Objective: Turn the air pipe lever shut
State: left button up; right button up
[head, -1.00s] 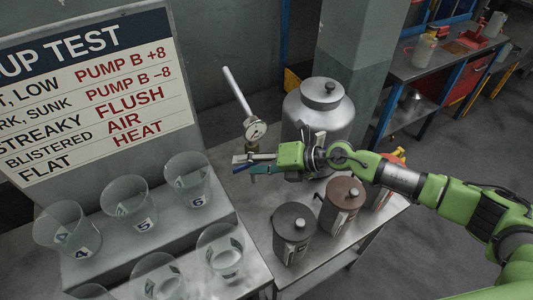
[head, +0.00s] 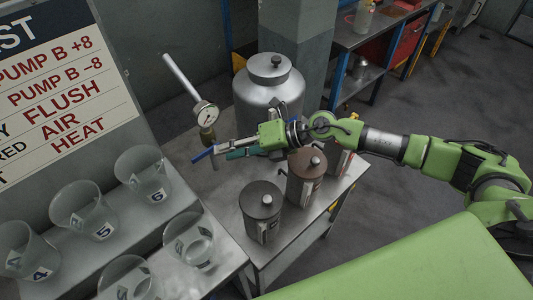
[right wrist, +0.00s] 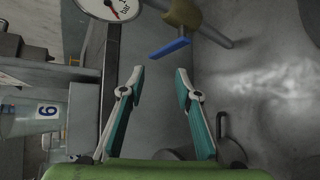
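The air pipe (head: 182,77) is a pale tube slanting up behind a round gauge (head: 206,115). Below the gauge is a brass valve body (head: 207,134) with a blue lever (head: 203,153). In the right wrist view the lever (right wrist: 169,48) lies slightly tilted beneath the brass valve (right wrist: 183,14). My right gripper (head: 218,150) is just right of the lever in the head view. In the right wrist view its two fingertips (right wrist: 160,74) are spread with nothing between them. The lever is just beyond the tips, with a small gap showing. My left gripper is not in view.
A large metal canister (head: 269,96) stands close behind my right gripper. A dark lidded jug (head: 261,211) and a brown one (head: 306,177) stand in front on the metal table. Numbered clear cups (head: 140,172) stand on a stepped stand at left, below a sign (head: 62,95).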

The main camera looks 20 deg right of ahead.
jog(key=s+d+b, duration=0.3)
jog(key=d+b, duration=0.1)
jog(key=d, duration=0.4)
jog(key=shift+s+d+f, duration=0.15)
jog(key=shift+s+d, duration=0.1)
jog(key=shift+s, duration=0.1)
jog(key=shift+s+d, duration=0.1)
jog(key=shift+d, duration=0.05)
dwell(0.4)
jog(key=shift+f, duration=0.1)
dwell(0.4)
